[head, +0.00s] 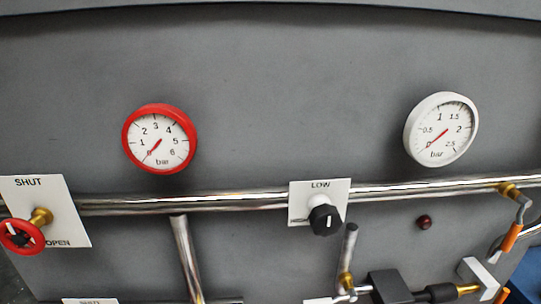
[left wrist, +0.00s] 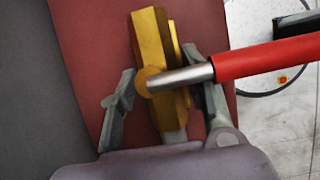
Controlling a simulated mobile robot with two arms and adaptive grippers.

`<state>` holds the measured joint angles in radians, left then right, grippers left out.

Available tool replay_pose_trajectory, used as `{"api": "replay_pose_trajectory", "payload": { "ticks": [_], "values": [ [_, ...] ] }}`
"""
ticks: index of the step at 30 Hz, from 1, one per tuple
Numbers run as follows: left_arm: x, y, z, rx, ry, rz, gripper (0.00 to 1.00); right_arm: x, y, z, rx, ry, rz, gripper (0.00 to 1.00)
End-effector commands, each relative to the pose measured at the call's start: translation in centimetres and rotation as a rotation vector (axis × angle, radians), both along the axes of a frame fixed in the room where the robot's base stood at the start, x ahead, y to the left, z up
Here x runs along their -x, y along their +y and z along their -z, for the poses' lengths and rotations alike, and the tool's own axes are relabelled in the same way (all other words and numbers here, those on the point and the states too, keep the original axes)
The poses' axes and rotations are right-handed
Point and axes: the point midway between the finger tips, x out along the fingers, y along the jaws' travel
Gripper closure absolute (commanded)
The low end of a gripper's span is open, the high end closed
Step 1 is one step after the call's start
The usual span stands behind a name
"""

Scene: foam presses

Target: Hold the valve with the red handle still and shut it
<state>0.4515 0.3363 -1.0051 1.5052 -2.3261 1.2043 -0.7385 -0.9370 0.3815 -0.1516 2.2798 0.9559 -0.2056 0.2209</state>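In the left wrist view, a brass valve body (left wrist: 150,40) carries a straight lever with a steel shank (left wrist: 180,78) and a red grip (left wrist: 270,57). The lever points right, across the body. My left gripper (left wrist: 160,82) has one finger on each side of the brass body. The tips are close to it; I cannot tell whether both touch. In the head view, a red handwheel valve (head: 20,237) with a brass stem sits on a white SHUT/OPEN plate (head: 65,212) at the far left. Neither gripper shows clearly in the head view.
A red-rimmed gauge (head: 159,138) and a white gauge (head: 440,129) are on the grey panel above a steel pipe (head: 240,200). A black knob (head: 325,219) sits under LOW. An orange lever (head: 511,237) and fittings crowd the lower right. A dark red panel (left wrist: 90,30) backs the brass valve.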

Motion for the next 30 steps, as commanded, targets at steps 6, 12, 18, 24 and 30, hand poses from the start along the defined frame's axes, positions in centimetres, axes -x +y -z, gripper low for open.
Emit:
{"api": "replay_pose_trajectory", "payload": {
  "ticks": [6, 12, 18, 24, 30],
  "values": [
    [0.0, -0.2, -0.1, 0.004, -0.001, 0.001, 0.41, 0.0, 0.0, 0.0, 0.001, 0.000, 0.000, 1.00],
    [0.0, -0.2, -0.1, 0.006, -0.002, 0.001, 0.35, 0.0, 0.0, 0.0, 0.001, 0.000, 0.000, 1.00],
    [0.0, -0.2, -0.3, 0.007, -0.002, 0.001, 0.35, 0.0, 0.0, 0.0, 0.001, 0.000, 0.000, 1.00],
    [-0.1, 0.9, -2.6, 0.005, -0.005, 0.002, 0.35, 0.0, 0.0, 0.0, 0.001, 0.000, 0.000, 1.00],
    [-0.1, 2.1, -5.6, 0.005, -0.005, 0.001, 0.35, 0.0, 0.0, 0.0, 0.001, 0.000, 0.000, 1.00]
  ]
}}
